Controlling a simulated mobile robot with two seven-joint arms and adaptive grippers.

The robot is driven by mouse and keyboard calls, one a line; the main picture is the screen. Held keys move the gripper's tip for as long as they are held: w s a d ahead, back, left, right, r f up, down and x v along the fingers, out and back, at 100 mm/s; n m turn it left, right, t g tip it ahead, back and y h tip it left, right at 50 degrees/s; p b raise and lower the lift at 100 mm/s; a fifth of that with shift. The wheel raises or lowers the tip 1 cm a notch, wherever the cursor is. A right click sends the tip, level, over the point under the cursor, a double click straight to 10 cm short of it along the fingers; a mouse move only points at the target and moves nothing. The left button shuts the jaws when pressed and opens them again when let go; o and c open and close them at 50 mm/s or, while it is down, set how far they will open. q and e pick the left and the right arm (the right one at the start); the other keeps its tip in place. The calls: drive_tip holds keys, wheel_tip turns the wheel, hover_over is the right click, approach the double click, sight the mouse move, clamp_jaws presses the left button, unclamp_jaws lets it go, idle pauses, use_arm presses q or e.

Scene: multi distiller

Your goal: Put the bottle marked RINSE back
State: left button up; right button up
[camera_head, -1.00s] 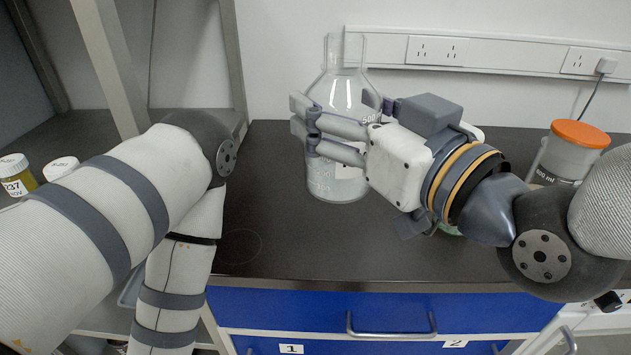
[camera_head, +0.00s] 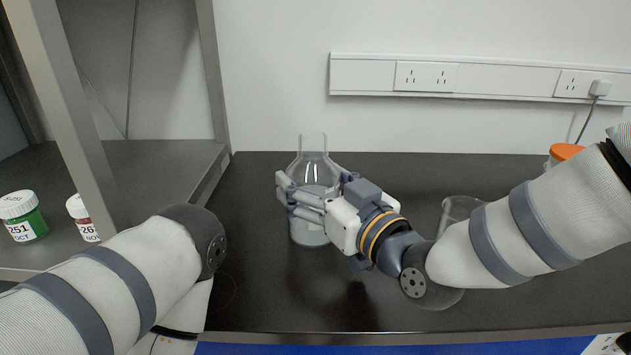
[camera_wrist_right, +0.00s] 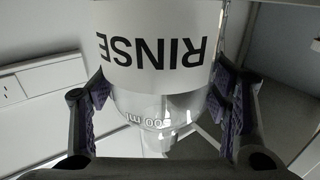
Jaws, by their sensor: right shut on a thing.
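The clear glass bottle (camera_head: 313,162), conical at the top with a narrow neck, is upright over the dark counter, left of the picture's middle in the head view. My right gripper (camera_head: 296,198) is shut around its body from the right. In the right wrist view the bottle's white label (camera_wrist_right: 155,38) reads RINSE upside down, and the finger pads of my right gripper (camera_wrist_right: 162,95) lie on both sides of the glass. I cannot tell for sure whether its base touches the counter. My left arm comes in at lower left; its gripper is out of view.
A clear glass vessel (camera_head: 459,207) stands behind my right forearm. An orange-lidded container (camera_head: 565,153) is partly hidden at right. A metal-framed shelf (camera_head: 182,165) at left holds a green jar (camera_head: 25,222) and a red jar (camera_head: 84,220). The counter (camera_head: 275,290) is clear in front of the bottle.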

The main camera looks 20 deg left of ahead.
drive_tip(key=shift+r, duration=0.3)
drive_tip(key=shift+f, duration=0.1)
drive_tip(key=o, duration=1.9)
drive_tip(key=shift+f, duration=0.2)
drive_tip(key=shift+s, duration=0.1)
drive_tip(key=shift+r, duration=0.1)
drive_tip(key=shift+d+r, duration=0.15)
use_arm(q)
drive_tip(key=shift+w+r+p, duration=0.5)
drive_tip(key=shift+w+r, duration=0.1)
drive_tip(key=shift+r, duration=0.05)
use_arm(e)
drive_tip(key=v, duration=1.1)
drive_tip(key=shift+s+d, duration=0.3)
